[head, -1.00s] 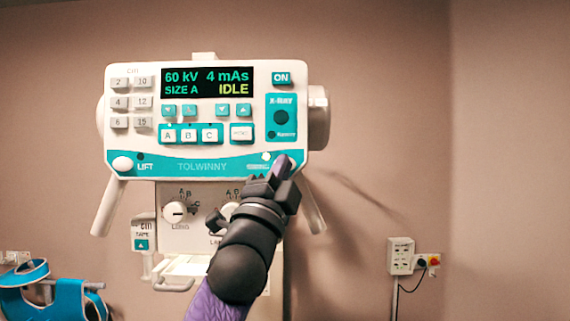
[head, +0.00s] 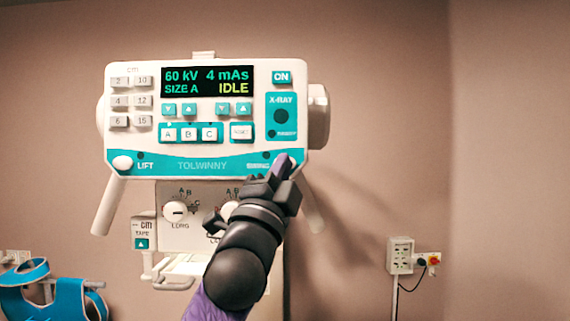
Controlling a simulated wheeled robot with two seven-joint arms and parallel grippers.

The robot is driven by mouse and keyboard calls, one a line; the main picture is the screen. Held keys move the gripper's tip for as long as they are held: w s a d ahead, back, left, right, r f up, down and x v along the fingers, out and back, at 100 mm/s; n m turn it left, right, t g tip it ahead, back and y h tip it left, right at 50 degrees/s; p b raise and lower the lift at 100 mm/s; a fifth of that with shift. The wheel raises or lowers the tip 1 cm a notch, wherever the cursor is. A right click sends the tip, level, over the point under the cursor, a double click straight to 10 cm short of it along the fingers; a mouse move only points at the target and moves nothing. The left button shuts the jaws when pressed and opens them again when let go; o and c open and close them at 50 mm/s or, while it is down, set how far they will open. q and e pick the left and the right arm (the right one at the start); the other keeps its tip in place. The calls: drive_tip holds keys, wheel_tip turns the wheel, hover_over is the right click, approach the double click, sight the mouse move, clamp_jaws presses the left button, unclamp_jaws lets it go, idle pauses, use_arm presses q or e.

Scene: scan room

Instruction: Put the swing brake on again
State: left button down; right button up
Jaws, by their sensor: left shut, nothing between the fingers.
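The white and teal control panel (head: 206,120) faces me on the X-ray head. Its SWING label (head: 258,166) is at the lower right, with a small lamp (head: 266,155) above it that looks dark. The white swing button (head: 292,156) beside it is mostly hidden behind my fingertips. My left gripper (head: 283,166) is shut and empty, its tips at this button; I cannot tell whether they press it. My right gripper is out of view.
The display (head: 207,81) reads 60 kV, 4 mAs, SIZE A, IDLE. The LIFT button (head: 122,163) is at the panel's lower left. Collimator knobs (head: 175,211) sit below. Handles (head: 107,206) stick down at both sides. A wall socket (head: 400,255) is at the right.

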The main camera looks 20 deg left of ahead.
use_arm(q)
drive_tip(key=shift+s+d, duration=0.25)
drive_tip(key=shift+s, duration=0.55)
drive_tip(key=shift+s+d, duration=0.2)
drive_tip(key=shift+s, duration=0.6)
drive_tip(key=shift+s+d, duration=0.25)
drive_tip(key=shift+s, duration=0.55)
